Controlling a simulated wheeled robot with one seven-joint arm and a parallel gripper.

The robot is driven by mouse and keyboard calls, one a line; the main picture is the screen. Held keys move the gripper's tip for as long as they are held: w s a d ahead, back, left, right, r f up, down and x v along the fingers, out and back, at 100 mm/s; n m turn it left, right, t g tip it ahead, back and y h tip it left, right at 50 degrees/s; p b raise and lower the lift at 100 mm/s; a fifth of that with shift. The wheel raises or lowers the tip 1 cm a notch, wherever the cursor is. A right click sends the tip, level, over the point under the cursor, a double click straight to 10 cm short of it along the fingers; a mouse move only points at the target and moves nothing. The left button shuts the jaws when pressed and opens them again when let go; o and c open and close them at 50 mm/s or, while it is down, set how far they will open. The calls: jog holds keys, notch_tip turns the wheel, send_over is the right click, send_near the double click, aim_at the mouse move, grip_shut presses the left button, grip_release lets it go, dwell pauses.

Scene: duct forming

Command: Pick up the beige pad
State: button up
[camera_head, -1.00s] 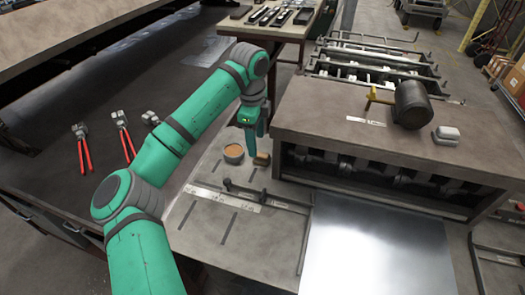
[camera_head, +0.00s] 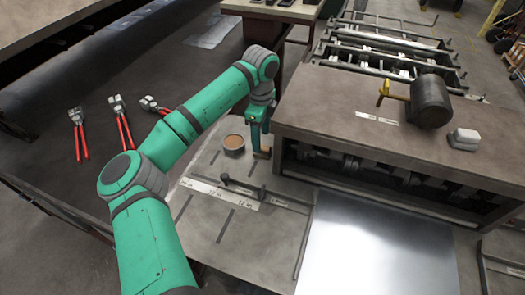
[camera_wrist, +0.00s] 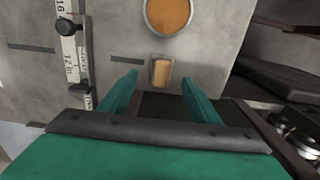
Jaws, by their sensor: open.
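The beige pad (camera_wrist: 161,72) is a small block with a darker rim. In the wrist view it lies on the grey table top, just beyond my fingertips and between their lines. In the head view the pad (camera_head: 262,153) shows only in part, right under my gripper (camera_head: 259,132), which hides some of it. In the wrist view my gripper (camera_wrist: 158,85) is open, with its two green fingers apart and nothing between them. I cannot tell how high the fingertips are above the table.
A round tin with orange-brown contents (camera_head: 233,145) stands close left of the pad. A ruler strip with a bar (camera_head: 225,194) lies nearer. The forming machine (camera_head: 400,145) rises close on the right. Pliers with red handles (camera_head: 79,135) lie on the dark table.

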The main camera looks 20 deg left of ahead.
aim_at(263, 147)
jog(key=shift+w+f, duration=0.1)
jog(key=shift+f, duration=2.55)
jog(key=shift+w+d, duration=0.1)
jog(key=c, duration=0.8)
jog(key=shift+a, duration=0.3)
jog(key=c, duration=0.5)
jog(key=shift+o, duration=0.2)
jog(key=shift+d, duration=0.15)
jog(key=shift+d+r, duration=0.1)
jog(key=shift+d, duration=0.15)
jog(key=shift+a+r, duration=0.1)
jog(key=shift+r, duration=0.5)
jog(key=s+r, duration=0.7)
jog(key=s, duration=0.2)
jog(key=s+r, duration=0.4)
jog(key=s, duration=0.1)
jog(key=shift+s+a+r, duration=0.1)
jog(key=shift+a+r, duration=0.05)
jog(key=shift+r, duration=0.2)
